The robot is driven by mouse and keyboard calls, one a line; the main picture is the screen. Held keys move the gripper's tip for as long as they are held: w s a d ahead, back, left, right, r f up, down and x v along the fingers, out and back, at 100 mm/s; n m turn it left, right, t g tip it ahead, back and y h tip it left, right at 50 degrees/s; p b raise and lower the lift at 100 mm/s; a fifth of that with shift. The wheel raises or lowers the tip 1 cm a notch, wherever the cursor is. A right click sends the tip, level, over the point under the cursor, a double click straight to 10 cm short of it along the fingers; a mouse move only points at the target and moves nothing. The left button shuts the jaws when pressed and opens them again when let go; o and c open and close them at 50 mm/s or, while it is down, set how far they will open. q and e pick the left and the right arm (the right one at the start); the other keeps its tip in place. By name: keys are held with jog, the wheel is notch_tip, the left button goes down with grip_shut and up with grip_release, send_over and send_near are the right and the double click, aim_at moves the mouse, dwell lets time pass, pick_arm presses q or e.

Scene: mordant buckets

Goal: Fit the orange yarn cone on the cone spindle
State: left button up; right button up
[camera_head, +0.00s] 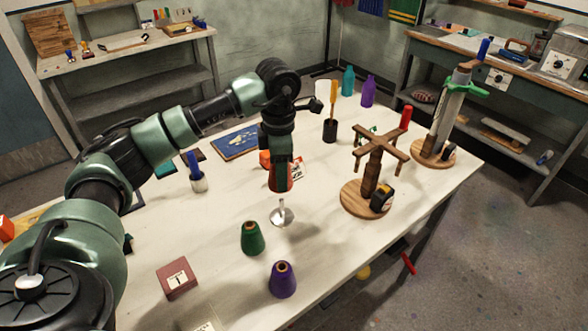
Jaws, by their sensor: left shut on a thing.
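The orange yarn cone (281,182) is held upright in my left gripper (281,168), whose jaws are shut on it and hide much of it. The cone spindle (282,214) stands on the white table, a round metal base with a thin upright rod. The cone's lower end shows just above the rod in the picture; I cannot tell whether the rod tip is inside the cone. A green yarn cone (252,239) and a purple yarn cone (283,281) stand nearer the front. My right gripper is not in view.
A wooden cross-armed stand (375,165) with a tape measure (382,198) at its base stands to the right. A labelled box (177,279) is at the front left. A cup with a blue-handled tool (198,181) stands left. The table (335,245) is bare right of the spindle.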

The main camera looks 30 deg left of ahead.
aim_at(282, 199)
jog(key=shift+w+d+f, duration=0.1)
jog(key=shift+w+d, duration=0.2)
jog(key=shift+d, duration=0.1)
